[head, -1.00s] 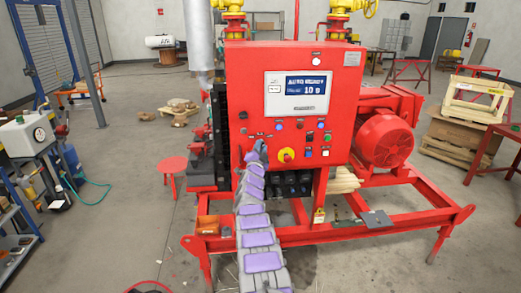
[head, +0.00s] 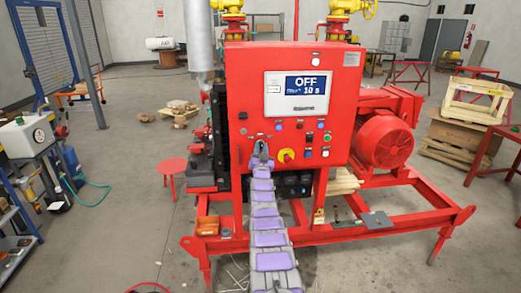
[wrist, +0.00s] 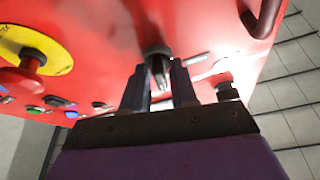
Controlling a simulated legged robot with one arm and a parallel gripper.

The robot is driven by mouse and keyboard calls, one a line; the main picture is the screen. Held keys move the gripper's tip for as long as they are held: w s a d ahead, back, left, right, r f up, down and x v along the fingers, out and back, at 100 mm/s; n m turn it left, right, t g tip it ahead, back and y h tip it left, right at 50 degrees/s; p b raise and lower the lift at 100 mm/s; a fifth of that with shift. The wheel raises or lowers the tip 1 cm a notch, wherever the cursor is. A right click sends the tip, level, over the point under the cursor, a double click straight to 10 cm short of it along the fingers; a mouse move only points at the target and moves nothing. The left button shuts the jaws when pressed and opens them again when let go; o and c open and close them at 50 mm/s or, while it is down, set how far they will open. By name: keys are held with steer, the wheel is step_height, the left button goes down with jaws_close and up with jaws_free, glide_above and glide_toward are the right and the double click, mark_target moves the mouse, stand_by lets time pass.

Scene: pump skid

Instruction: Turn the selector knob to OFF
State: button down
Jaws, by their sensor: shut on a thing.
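The selector knob (wrist: 158,62) is a small dark knob on the red control panel (head: 340,105). In the wrist view my gripper (wrist: 160,88) has one finger on each side of the knob and is shut on it. In the head view my gripper (head: 261,150) reaches the lower left of the panel and largely hides the knob. The panel's display (head: 305,85) reads OFF in large letters, with a smaller line reading 10 s below. The knob's pointer mark cannot be read.
A red emergency stop on a yellow disc (head: 286,156) sits just right of my gripper and also shows in the wrist view (wrist: 30,68). Several small buttons and lamps are close by. A red motor (head: 383,140) stands right of the panel.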

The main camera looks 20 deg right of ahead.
steer(key=shift+f+n+t+y+p, duration=0.2)
steer(key=shift+n+y, duration=0.25)
steer(key=shift+n, duration=0.55)
steer(key=shift+r+n+t+y+p, duration=0.1)
steer(key=shift+n+y+p, duration=0.25)
steer(key=shift+n, duration=0.65)
steer(key=shift+n+y, duration=0.3)
steer(key=c, duration=1.2)
jaws_free()
steer(key=shift+w+d+f, duration=0.1)
steer(key=shift+o, duration=0.2)
steer(key=shift+s, duration=0.2)
